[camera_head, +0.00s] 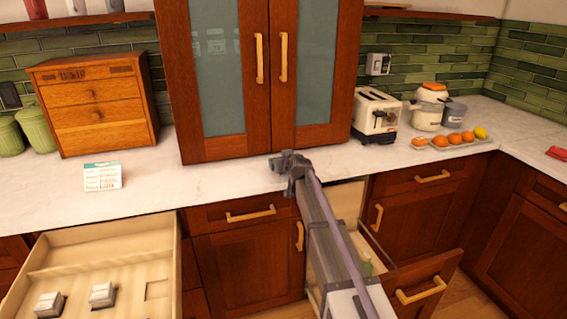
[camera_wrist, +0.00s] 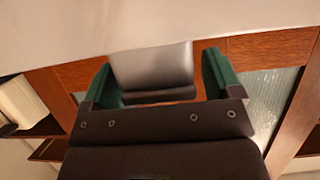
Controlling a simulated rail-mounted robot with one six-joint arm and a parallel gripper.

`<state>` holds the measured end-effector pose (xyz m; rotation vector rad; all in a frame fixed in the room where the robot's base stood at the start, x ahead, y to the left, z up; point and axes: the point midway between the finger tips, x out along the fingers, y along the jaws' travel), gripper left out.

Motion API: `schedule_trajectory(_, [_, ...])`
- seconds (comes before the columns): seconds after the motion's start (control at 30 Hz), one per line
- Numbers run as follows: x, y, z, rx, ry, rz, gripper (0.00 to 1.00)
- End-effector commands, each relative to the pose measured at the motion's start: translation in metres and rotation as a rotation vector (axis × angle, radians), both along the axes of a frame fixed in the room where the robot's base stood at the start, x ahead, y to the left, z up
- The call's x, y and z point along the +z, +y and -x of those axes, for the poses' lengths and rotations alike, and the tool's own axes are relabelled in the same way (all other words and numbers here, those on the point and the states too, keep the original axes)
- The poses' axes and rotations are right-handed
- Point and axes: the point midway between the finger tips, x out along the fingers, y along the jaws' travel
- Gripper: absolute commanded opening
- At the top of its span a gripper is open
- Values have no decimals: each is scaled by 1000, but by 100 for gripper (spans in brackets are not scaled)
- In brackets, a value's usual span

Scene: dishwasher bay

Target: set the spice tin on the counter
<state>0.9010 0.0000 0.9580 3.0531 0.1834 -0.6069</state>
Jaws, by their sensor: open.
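In the wrist view a grey, metallic, box-shaped tin (camera_wrist: 152,72) stands between the two green fingers of my gripper (camera_wrist: 160,80). My fingers are open, with a narrow gap beside the tin at the right; contact at the left is hard to tell. The tin overlaps the edge of the pale counter (camera_wrist: 150,22) in this view. In the head view my gripper (camera_head: 277,163) is low over the front of the white counter (camera_head: 220,185), below the glass-door cabinet. The tin is too small or hidden to make out there.
An open drawer (camera_head: 165,262) at the left holds two small grey tins (camera_head: 102,295). A lower drawer (camera_head: 420,285) at the right is also open.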

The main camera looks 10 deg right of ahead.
Motion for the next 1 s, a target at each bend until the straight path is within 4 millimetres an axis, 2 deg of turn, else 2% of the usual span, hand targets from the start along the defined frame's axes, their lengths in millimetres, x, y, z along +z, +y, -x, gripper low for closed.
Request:
schedule_trajectory(0.17, [4,0,0,0,0,0,85])
schedule_trajectory(0.27, [10,-1,10,0,0,0,85])
schedule_trajectory(0.37, [19,-3,30,-1,0,0,85])
schedule_trajectory(0.6, [45,-10,90,0,0,0,85])
schedule_trajectory(0.7, [50,-12,106,0,0,-1,85])
schedule_trajectory(1.0, [48,-13,112,2,5,0,85])
